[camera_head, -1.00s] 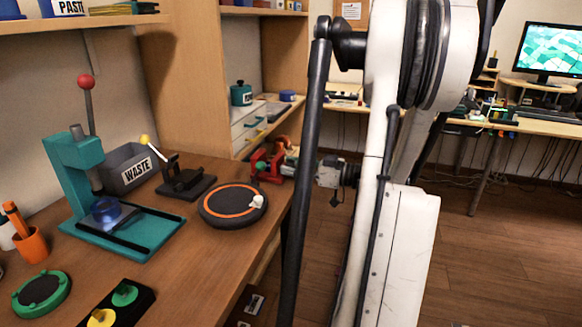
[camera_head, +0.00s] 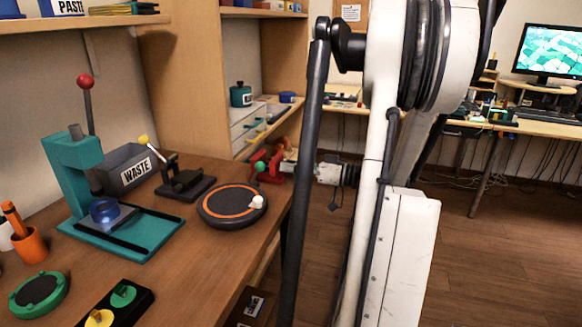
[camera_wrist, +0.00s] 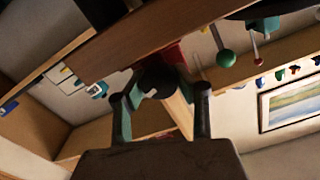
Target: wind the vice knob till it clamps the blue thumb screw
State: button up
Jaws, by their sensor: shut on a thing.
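The red vice (camera_head: 272,172) stands at the far right end of the bench, with a green ball (camera_head: 260,166) on its left side. Part of the red body (camera_wrist: 172,53) shows at the top middle of the wrist view. My gripper (camera_head: 290,168) reaches it from the right, beyond the bench edge. In the wrist view my gripper (camera_wrist: 161,97) has its two fingers on either side of the dark round vice knob (camera_wrist: 158,80) and is shut on it. I cannot make out the blue thumb screw or the gap between the vice jaws.
A black turntable with an orange ring (camera_head: 232,207) lies left of the vice. A black toggle clamp (camera_head: 184,182), a grey waste bin (camera_head: 125,168) and a teal press (camera_head: 75,170) stand further left. A shelf unit (camera_head: 262,130) rises behind the vice. The floor side is open.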

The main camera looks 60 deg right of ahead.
jog(key=o, duration=1.2)
jog(key=v, duration=1.2)
